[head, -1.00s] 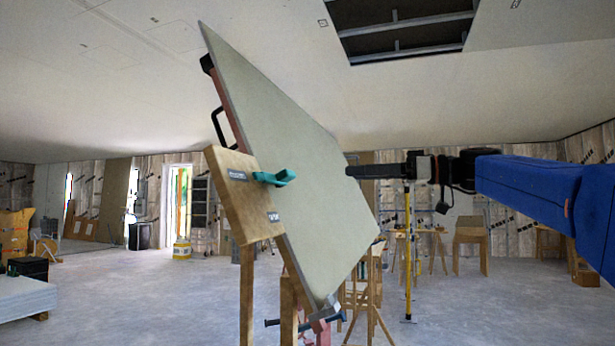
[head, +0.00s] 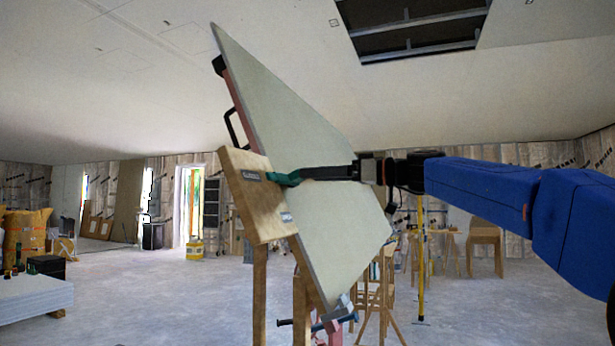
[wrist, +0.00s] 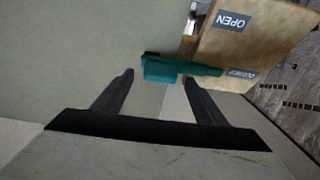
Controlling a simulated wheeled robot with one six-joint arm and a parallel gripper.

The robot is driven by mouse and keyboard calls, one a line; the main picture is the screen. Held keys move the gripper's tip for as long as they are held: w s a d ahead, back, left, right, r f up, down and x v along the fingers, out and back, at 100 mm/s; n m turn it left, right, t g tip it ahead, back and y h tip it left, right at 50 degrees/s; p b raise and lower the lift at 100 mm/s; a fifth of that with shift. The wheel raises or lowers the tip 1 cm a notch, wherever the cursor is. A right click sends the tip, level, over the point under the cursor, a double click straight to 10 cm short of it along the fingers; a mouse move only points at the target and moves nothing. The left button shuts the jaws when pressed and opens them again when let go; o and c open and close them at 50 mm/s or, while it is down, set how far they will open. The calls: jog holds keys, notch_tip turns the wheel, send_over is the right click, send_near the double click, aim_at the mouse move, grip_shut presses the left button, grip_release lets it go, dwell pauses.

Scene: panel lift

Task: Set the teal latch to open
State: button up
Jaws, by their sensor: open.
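The teal latch (head: 284,179) is on a wooden board (head: 244,205) beside a large tilted pale panel (head: 310,150). In the wrist view the latch (wrist: 175,68) points at the CLOSED label (wrist: 243,73). The OPEN label (wrist: 233,20) is on the same board, off to one side of the latch. My gripper (wrist: 158,76) is open, its two fingers spread with the thick end of the latch at or just past the tips. Contact cannot be told. In the head view my gripper (head: 302,174) reaches the latch from the right and partly covers it.
The panel leans on a stand with wooden legs (head: 260,290) and a black handle (head: 231,127). A yellow prop (head: 420,260) and wooden trestles stand behind my arm. White sheets (head: 35,297) lie at the left. The floor between is open.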

aim_at(290, 178)
jog(key=shift+x, duration=1.65)
jog(key=c, duration=1.5)
